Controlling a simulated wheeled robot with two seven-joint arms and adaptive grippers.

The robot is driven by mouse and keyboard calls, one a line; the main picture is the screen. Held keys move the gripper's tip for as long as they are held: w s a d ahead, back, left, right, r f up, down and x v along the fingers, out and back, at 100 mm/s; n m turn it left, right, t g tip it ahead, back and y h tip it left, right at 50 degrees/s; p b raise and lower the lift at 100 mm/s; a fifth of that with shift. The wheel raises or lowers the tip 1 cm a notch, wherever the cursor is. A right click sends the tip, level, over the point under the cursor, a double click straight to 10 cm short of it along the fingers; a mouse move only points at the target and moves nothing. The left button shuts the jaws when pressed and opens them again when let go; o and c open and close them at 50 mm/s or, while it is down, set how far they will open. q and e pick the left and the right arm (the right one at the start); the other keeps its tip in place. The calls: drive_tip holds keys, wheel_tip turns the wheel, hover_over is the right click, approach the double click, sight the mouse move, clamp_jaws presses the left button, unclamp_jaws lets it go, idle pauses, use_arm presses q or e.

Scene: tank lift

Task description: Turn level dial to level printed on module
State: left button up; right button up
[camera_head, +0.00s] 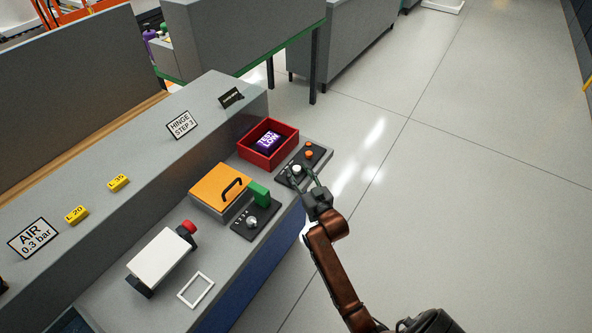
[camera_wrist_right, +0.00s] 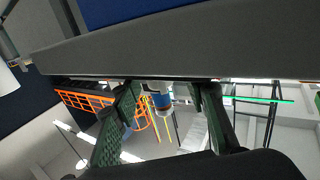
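A dark module (camera_head: 268,141) with a purple label reading "TEST LOW" lies in the red bin (camera_head: 284,153) on the bench. Beside the bin is a black panel (camera_head: 318,151) with a white knob (camera_head: 296,170) and an orange button (camera_head: 309,154). The knob's setting is too small to read. My right gripper (camera_head: 303,177) is at this panel, its fingers close to the white knob; contact cannot be told. In the right wrist view its two fingers (camera_wrist_right: 165,112) are spread with nothing clearly held between them. My left gripper is out of view.
Another black panel with a silver knob (camera_head: 252,222), an orange-lidded box (camera_head: 219,187), a green block (camera_head: 259,194) and a white plate (camera_head: 161,264) stand along the bench. A raised ledge (camera_head: 150,150) with signs runs behind. Open floor (camera_head: 440,220) lies to the right.

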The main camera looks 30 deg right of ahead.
drive_tip(key=shift+w+d, duration=0.1)
drive_tip(key=shift+w, duration=0.75)
drive_tip(key=shift+c, duration=0.3)
clamp_jaws()
